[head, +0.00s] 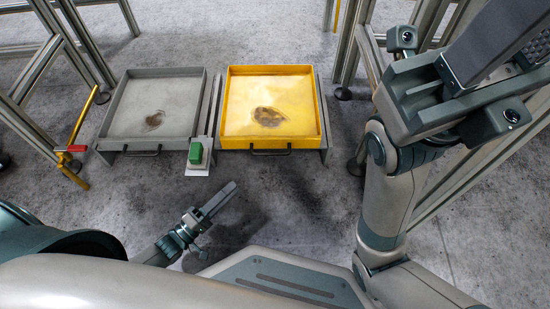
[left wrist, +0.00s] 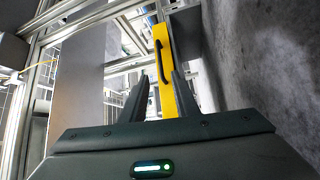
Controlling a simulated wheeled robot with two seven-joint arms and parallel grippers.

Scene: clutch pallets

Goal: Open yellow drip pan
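The yellow drip pan (head: 232,135) sits low in a frame at the middle of the head view, with a dark stain on its floor. Its dark bar handle (head: 270,152) is on the near front wall. My left gripper (head: 230,188) is below and left of this handle in the head view, apart from it. In the left wrist view its fingers are spread and empty, with the yellow front (left wrist: 181,70) and the handle (left wrist: 162,62) ahead between them. My right gripper (head: 500,50) is raised at the upper right; its fingertips are cut off.
A grey drip pan (head: 117,105) with a similar stain stands left of the yellow one. A green button box (head: 196,153) stands between their fronts. A yellow lever with a red part (head: 76,148) and metal posts stand at the left. Grey floor is clear before the pans.

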